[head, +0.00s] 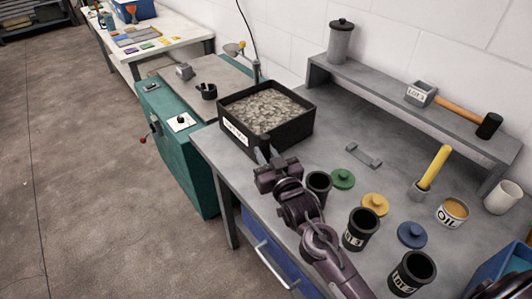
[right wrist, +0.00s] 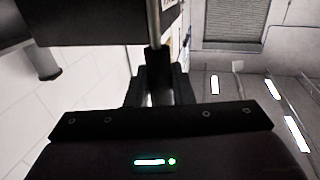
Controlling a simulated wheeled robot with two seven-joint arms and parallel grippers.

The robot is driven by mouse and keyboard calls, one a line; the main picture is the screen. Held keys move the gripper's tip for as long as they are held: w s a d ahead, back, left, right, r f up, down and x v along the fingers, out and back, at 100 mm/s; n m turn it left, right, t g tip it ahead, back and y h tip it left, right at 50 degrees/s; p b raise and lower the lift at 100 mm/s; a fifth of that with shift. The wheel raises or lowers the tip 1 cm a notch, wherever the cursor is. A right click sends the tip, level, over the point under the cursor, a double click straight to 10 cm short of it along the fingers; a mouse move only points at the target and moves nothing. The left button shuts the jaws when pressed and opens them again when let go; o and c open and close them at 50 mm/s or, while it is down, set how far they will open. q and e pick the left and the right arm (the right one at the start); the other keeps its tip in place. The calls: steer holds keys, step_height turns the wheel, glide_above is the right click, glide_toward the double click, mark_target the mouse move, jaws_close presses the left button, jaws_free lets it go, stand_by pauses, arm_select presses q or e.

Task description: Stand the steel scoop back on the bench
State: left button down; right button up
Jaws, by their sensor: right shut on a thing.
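My right gripper (head: 267,162) is at the front side of a black bin (head: 233,137) filled with grey gravel. It is shut on a thin steel handle, which I take to be the scoop (head: 261,156). The scoop's bowl is not clearly visible. I cannot tell whether the scoop touches the bin. My left gripper is not in view.
Black cups (head: 361,229) and green (head: 342,179), yellow (head: 375,204) and blue (head: 411,234) lids occupy the bench (head: 325,143) right of the bin. A grey bracket (head: 363,156) lies behind them. A raised shelf (head: 385,88) holds a canister (head: 340,43) and a mallet (head: 460,113).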

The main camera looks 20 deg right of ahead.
steer(key=o, duration=0.4)
steer(key=shift+f, duration=0.15)
steer(key=o, duration=0.5)
steer(key=shift+r, duration=0.2)
steer(key=s+b, duration=0.1)
steer(key=s, duration=0.7)
steer(key=s+d+b, duration=0.1)
steer(key=s, duration=0.3)
steer(key=shift+b, duration=0.3)
